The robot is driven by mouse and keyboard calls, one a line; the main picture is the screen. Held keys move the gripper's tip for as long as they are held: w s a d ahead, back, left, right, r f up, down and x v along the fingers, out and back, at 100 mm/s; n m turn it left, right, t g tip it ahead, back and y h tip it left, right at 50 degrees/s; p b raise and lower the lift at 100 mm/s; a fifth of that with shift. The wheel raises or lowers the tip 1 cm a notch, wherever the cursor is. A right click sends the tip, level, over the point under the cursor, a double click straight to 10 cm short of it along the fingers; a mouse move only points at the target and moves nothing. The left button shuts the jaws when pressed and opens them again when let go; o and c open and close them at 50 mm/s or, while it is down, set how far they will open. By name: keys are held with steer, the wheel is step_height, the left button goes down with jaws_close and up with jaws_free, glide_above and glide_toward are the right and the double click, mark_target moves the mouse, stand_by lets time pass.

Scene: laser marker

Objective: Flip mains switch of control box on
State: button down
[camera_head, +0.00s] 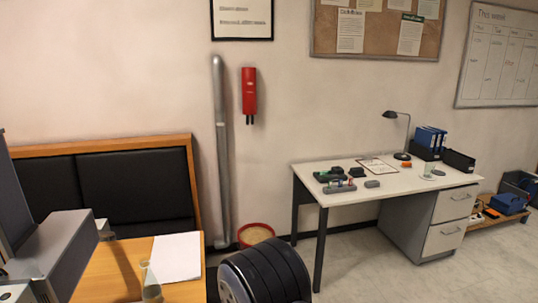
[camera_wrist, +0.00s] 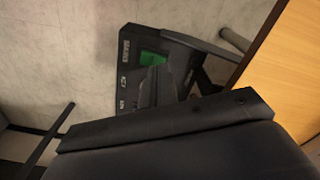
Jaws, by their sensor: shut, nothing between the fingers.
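In the wrist view, the dark control box (camera_wrist: 130,75) stands in the upper middle, with small white labels on its face. Its green switch (camera_wrist: 151,58) shows near the top of that face. Whether the rocker sits on or off is too small to tell. The fingers are shut and empty.
A wooden edge (camera_wrist: 270,70) lies right of the box in the wrist view. A white desk (camera_head: 300,170) stands right.

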steer(key=shift+f+b, duration=0.95)
steer(key=shift+f, duration=0.05)
stand_by(0.4)
steer(key=shift+r, duration=0.2)
steer(key=shift+r+p, duration=2.2)
steer(key=shift+r, duration=1.2)
step_height(320, 180, down, 7)
steer(key=b, duration=0.4)
steer(key=shift+f, duration=0.1)
steer(key=shift+r, duration=0.2)
